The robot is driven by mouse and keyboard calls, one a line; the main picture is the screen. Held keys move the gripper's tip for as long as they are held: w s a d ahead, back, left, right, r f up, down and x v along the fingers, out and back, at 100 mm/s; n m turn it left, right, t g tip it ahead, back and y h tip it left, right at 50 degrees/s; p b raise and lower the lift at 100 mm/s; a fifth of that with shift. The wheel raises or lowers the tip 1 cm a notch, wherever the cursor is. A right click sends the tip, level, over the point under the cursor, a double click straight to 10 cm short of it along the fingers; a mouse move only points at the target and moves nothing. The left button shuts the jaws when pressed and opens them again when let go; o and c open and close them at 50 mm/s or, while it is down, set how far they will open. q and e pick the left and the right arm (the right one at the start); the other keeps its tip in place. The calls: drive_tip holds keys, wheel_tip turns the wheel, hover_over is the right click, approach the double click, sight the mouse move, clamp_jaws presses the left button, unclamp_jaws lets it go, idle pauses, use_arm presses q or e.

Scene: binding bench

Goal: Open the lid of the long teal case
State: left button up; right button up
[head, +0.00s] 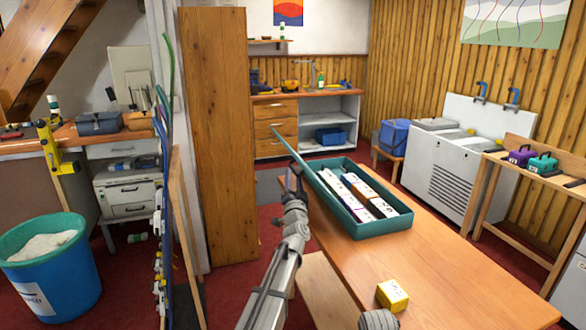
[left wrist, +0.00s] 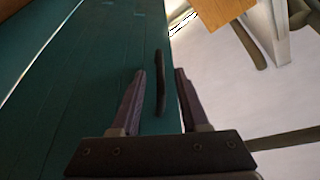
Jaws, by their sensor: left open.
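The long teal case (head: 375,228) stands on the wooden table. Its lid (head: 298,150) is up, seen nearly edge-on as a thin teal strip leaning out to the left. Inside lie several white blocks with dark marks (head: 350,198) and orange-brown pieces. My left gripper (head: 292,176) is at the lid's outer side, near its lower part. In the left wrist view the teal lid surface (left wrist: 70,90) fills the left, and a dark handle (left wrist: 161,82) shows between the open, apart fingers (left wrist: 160,85). I cannot tell whether they touch it.
A yellow box (head: 392,295) sits near the table's front edge (head: 450,270). The table right of the case is clear. A tall wooden cabinet (head: 215,140) stands left of my arm. A blue bin (head: 50,270) is at far left.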

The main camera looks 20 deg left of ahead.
sight(293, 168)
use_arm(q)
drive_tip(key=p+x, duration=0.1)
drive_tip(key=x, duration=0.4)
drive_tip(key=shift+w, duration=0.15)
clamp_jaws()
idle(1.2)
